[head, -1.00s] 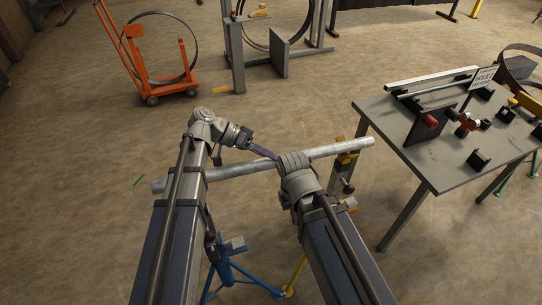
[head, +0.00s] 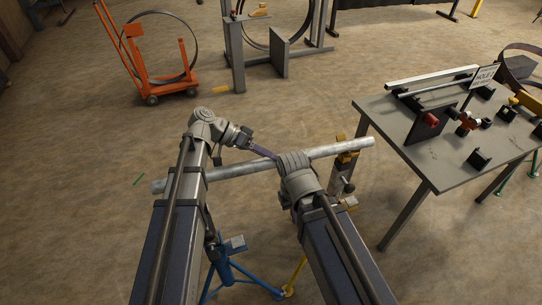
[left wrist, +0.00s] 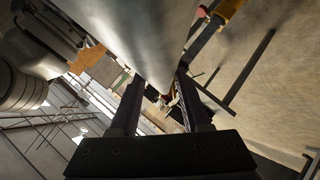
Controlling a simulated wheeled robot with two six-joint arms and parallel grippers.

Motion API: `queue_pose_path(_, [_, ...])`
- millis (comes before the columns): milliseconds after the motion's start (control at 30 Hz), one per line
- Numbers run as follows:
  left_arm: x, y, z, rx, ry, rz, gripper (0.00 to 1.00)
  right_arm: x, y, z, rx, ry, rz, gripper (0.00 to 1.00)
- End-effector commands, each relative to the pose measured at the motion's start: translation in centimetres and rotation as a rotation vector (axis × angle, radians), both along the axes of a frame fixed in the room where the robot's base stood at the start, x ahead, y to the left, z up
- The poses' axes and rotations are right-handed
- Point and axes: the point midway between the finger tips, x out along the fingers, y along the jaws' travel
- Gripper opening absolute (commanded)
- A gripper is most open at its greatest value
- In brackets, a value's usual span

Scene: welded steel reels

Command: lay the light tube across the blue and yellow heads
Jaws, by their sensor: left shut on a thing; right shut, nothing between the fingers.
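The light tube (head: 334,150) is a long pale grey pipe, running from behind my left arm to the upper right. Its right end lies over the yellow head (head: 347,160). The blue stand (head: 222,268) is below my left arm, which hides its head, so contact with the tube there cannot be seen. In the left wrist view the tube (left wrist: 150,35) runs between the dark fingers of my left gripper (left wrist: 160,95), shut on it. In the head view arm links cover that grip. My right gripper is shut and empty, mostly lost among the arm links.
A grey steel table (head: 433,165) with clamps, blocks and a sign stands at the right. An orange cart (head: 160,60) with a ring is at the back left. A steel frame (head: 237,55) stands behind. The floor at the left is open, with a small green mark.

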Motion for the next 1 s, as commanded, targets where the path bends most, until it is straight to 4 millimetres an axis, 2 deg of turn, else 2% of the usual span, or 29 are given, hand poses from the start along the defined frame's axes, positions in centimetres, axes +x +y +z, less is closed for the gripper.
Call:
queue_pose_path(867, [-0.01,-0.03,-0.56,-0.003,0.000,0.000,0.00,0.00,0.00,-0.61,0.000,0.000,0.000,0.00])
queue_pose_path(900, [0.00,-0.03,-0.56,-0.003,0.000,0.000,0.48,0.00,0.00,-0.61,0.000,0.000,0.000,0.00])
queue_pose_path(1000, [-0.01,-0.03,-0.57,-0.003,0.000,0.000,0.59,0.00,0.00,-0.61,0.000,0.000,0.000,0.00])
